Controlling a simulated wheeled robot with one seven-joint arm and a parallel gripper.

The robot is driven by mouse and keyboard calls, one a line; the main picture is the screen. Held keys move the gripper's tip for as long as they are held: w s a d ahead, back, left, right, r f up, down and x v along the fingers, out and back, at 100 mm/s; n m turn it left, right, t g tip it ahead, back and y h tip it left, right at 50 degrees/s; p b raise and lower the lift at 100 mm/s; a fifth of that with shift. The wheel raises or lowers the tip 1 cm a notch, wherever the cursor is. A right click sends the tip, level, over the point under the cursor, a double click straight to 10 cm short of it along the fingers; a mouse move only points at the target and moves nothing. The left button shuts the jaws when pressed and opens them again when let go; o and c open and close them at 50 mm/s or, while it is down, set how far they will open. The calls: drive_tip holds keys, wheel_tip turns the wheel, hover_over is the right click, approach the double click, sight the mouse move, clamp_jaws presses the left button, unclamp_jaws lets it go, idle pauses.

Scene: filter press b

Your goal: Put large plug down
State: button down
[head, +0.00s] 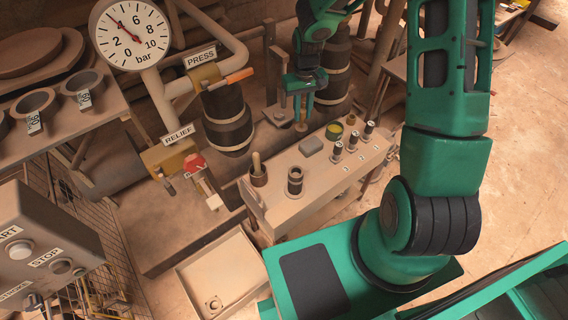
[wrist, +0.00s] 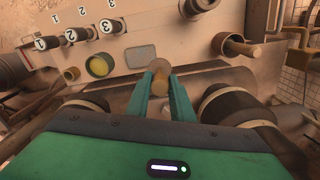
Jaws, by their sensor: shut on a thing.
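My gripper (head: 302,110) is shut on the large plug (head: 301,127), a tan, roughly cylindrical piece, above the back edge of the bench (head: 270,205). In the wrist view the plug (wrist: 160,72) sits between the two green fingertips (wrist: 163,95), and its lower part is hidden by them. I cannot tell whether the plug touches the bench. A grey rectangular pad (head: 311,145) lies on the bench in front of it.
A yellow-topped dark cup (head: 334,131) and several small dark cylinders (head: 352,141) stand to the right. A dark open cup (head: 295,181) and a dark pot with a wooden handle (head: 258,171) stand nearer. Dark cylinders (head: 228,118) rise behind the bench.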

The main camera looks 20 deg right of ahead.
drive_tip(key=shift+a+f, duration=0.1)
drive_tip(key=shift+a, duration=0.45)
drive_tip(key=s+a+f+m, duration=0.2)
drive_tip(key=a+f+m, duration=0.1)
drive_tip(key=a+m, duration=0.25)
wheel_tip(320, 180, down, 9)
drive_tip(key=shift+s, duration=0.2)
drive_tip(key=shift+a+f, duration=0.1)
drive_tip(key=shift+f, duration=0.05)
drive_tip(key=c, duration=1.5)
unclamp_jaws()
drive_tip(key=shift+c, duration=0.2)
wheel_tip(320, 180, up, 12)
